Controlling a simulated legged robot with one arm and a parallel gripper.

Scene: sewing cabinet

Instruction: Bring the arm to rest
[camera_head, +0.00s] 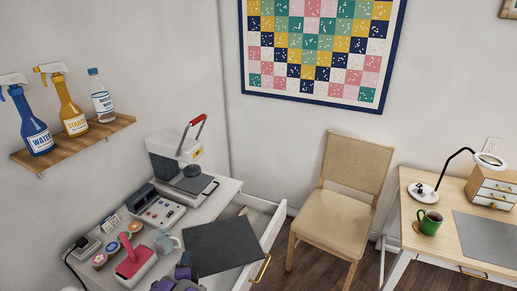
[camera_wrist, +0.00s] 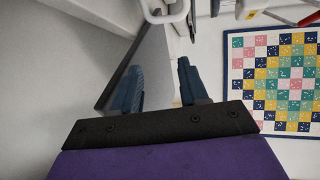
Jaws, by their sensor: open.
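My gripper (camera_wrist: 158,78) is open, with its two blue-grey fingers apart and nothing seen between them in the wrist view. Its dark mounting plate and purple body fill the bottom of that view. In the head view, purple parts of my arm show at the bottom edge, over the front of the white cabinet (camera_head: 229,186). The fingers cannot be made out clearly there.
An open drawer (camera_head: 272,232) juts from the cabinet beside a dark flat panel (camera_head: 218,248). A heat press (camera_head: 180,160) and a red-handled iron (camera_head: 136,262) stand on the cabinet. A chair (camera_head: 335,220) and a desk (camera_head: 440,243) are at the right.

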